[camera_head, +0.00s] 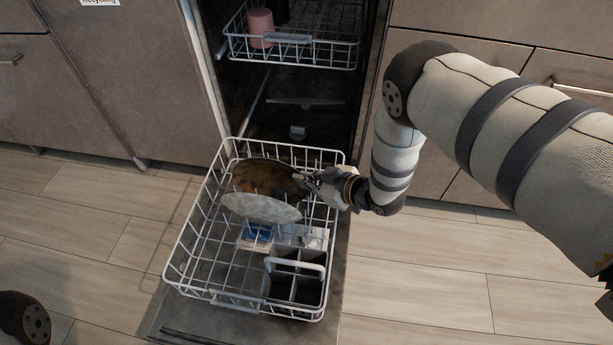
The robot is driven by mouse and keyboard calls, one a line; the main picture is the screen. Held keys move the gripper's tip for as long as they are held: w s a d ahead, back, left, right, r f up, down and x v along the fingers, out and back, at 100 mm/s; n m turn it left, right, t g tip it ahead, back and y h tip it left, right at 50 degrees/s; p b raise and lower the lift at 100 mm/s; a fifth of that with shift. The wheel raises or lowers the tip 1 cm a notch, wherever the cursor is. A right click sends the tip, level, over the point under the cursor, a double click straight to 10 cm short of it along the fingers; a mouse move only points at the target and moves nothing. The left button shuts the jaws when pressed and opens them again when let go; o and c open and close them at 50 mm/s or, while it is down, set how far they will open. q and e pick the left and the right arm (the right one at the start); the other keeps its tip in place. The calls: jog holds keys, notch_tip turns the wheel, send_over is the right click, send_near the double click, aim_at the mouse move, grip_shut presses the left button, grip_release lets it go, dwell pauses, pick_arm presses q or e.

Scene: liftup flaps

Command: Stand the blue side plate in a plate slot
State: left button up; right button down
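The lower dishwasher rack (187,237) is pulled out, with wire tines across its floor. A dark brown, mottled plate (265,177) leans in its back part. In front of it is a pale grey plate (260,208), also tilted. Neither plate looks clearly blue, so I cannot tell which is the side plate. My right gripper (311,182) is at the brown plate's right edge, close to or touching it. Its fingers are too small and dark to show whether they grip it. The plates hide the slots beneath them. My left gripper is out of view.
A grey cutlery basket (296,264) fills the rack's front right. A small blue-and-white item (257,235) lies behind it. The upper rack (290,50) holds a pink cup (260,27). The open door (190,322) lies below the lower rack. The rack's front left is clear.

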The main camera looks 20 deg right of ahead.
jog(key=shift+f, duration=0.25)
jog(key=c, duration=1.7)
grip_release()
jog(key=v, duration=1.2)
jog(key=shift+f, duration=0.1)
